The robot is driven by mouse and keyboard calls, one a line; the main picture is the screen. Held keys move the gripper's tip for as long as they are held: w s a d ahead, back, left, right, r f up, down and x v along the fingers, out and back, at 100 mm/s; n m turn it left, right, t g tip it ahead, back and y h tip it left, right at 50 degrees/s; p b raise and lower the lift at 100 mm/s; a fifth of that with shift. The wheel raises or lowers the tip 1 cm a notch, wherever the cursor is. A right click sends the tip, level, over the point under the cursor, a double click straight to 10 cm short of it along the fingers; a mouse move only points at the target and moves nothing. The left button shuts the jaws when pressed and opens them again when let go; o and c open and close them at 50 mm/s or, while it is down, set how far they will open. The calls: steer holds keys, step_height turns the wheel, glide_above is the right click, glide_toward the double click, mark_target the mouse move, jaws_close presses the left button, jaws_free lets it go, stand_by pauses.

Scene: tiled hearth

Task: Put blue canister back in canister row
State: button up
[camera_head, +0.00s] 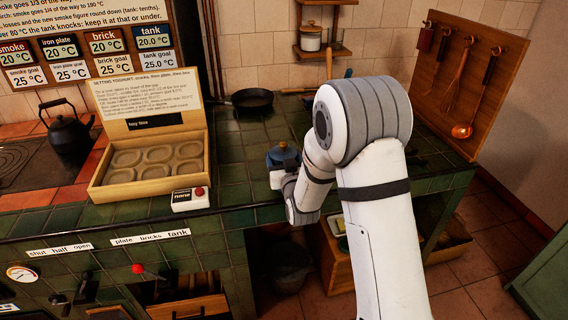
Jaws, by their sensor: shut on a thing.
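The blue canister (284,154) has a rounded blue top with a small brown knob. It is upright at the front part of the green tiled counter, just right of the middle. My gripper (277,174) is shut on it from the near side. My wrist and the gripper hide its lower part, so I cannot tell whether it touches the tiles.
An open wooden box (150,186) with round hollows and a small button box (190,199) stand to the left. A black pan (252,99) lies behind, and a black kettle (67,130) is far left. A utensil board (470,85) leans at right. My arm covers much of the right counter.

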steer(key=shift+f, duration=0.8)
steer(key=shift+f, duration=0.15)
steer(key=o, duration=1.6)
